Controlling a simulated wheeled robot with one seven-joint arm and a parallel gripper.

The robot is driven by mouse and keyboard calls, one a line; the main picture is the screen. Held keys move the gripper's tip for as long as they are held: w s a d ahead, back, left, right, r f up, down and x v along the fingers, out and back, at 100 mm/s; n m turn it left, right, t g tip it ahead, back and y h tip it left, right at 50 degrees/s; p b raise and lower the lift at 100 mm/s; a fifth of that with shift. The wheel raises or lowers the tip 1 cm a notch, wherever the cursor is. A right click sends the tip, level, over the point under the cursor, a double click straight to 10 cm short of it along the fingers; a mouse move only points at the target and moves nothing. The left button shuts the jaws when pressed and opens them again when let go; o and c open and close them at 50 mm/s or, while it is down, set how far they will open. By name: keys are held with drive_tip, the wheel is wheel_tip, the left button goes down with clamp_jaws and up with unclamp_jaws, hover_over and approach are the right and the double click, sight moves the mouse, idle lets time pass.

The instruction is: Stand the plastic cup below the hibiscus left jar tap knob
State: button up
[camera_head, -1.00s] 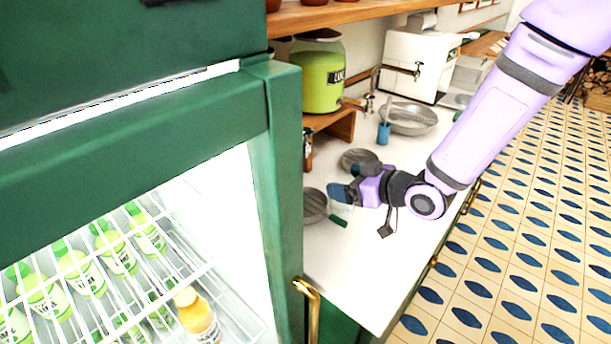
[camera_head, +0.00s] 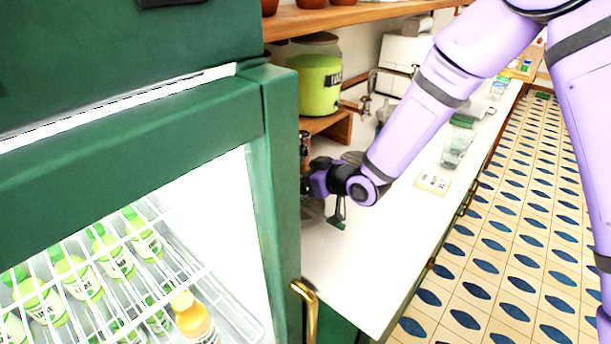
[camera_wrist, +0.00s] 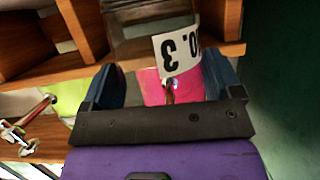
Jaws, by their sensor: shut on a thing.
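My gripper (camera_head: 306,185) is at the near end of the counter, beside the green cabinet post that hides its front. In the wrist view my blue fingers (camera_wrist: 160,82) are shut on the clear plastic cup (camera_wrist: 135,28). The cup is hidden in the head view. The wrist picture is upside down. The pink hibiscus jar (camera_wrist: 153,90) shows between the fingers, behind the cup, with a dark tap part (camera_wrist: 170,90) in front. A metal tap (camera_head: 304,150) shows just above my gripper. A tilted "3" label (camera_wrist: 178,50) overlaps the cup; I cannot tell what bears it.
The green jar (camera_head: 320,82) stands on a wooden riser (camera_head: 338,128) farther along. A grey pan (camera_head: 311,209) lies under my gripper. A card (camera_head: 433,183) and a clear container (camera_head: 457,148) lie on the white counter (camera_head: 375,245). The open fridge (camera_head: 285,170) stands close at left.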

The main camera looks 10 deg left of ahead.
drive_tip(key=shift+f, duration=0.2)
drive_tip(key=o, duration=0.8)
drive_tip(key=shift+c, duration=0.2)
drive_tip(key=shift+r, duration=0.1)
drive_tip(key=shift+s+d+r, duration=0.1)
drive_tip(key=shift+d, duration=0.1)
drive_tip(key=v, duration=1.1)
drive_tip(key=shift+s+d, duration=0.15)
drive_tip(key=shift+d, duration=0.05)
drive_tip(key=shift+r, duration=0.1)
